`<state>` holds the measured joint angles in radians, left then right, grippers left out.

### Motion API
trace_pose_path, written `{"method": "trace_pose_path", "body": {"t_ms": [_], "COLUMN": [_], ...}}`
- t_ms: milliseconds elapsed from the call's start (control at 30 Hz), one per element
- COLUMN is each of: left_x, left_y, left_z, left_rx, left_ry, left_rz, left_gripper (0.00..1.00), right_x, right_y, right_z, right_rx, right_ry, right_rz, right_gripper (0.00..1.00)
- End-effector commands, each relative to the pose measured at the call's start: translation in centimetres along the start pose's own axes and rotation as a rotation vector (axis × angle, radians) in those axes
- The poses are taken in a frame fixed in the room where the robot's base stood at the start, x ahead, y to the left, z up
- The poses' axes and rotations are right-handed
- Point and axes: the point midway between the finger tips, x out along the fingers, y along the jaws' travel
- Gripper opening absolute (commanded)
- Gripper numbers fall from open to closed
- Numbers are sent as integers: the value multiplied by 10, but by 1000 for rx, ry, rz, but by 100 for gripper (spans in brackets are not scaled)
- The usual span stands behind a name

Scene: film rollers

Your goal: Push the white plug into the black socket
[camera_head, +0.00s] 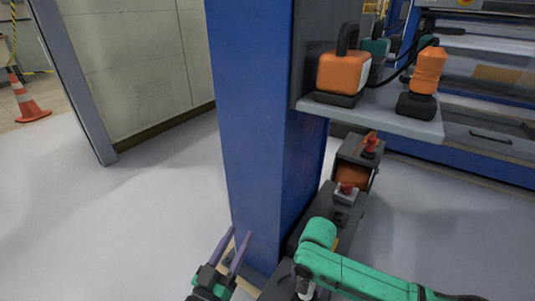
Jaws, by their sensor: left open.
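I cannot make out a white plug or a black socket for certain in the head view. My left gripper (240,233) is at the bottom, its two purple fingers spread and pointing up in front of the foot of a blue column. Nothing shows between them. My green right arm (350,271) comes in from the lower right and bends down at its rounded joint. Its gripper is not visible.
The blue column (250,130) stands in the middle. A grey shelf (400,119) at right bears an orange device with a handle (342,72) and an orange unit on a black base (427,72). Dark machinery (350,178) with red knobs lies below. An orange cone (29,105) stands far left; the left floor is clear.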

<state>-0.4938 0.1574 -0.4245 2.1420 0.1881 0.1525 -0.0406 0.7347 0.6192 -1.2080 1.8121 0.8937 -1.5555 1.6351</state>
Motion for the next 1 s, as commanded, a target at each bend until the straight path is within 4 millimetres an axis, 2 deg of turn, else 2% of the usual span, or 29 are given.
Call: {"method": "trace_pose_path", "body": {"t_ms": [67,233,433,1000], "left_x": [5,12,18,19], "left_y": [0,0,2,2], "left_z": [-9,-28,-47,-51], "left_rx": [8,22,38,40], "left_ry": [37,91,147,156], "left_rz": [4,11,19,20], "left_gripper": [50,50,50,50], "right_x": [3,26,39,41], "right_y": [0,0,0,0], "right_z": [0,0,0,0], "right_rx": [0,2,0,1], "right_ry": [0,-2,-1,0], "right_rz": [0,2,0,0], "right_gripper": [85,85,85,85]}}
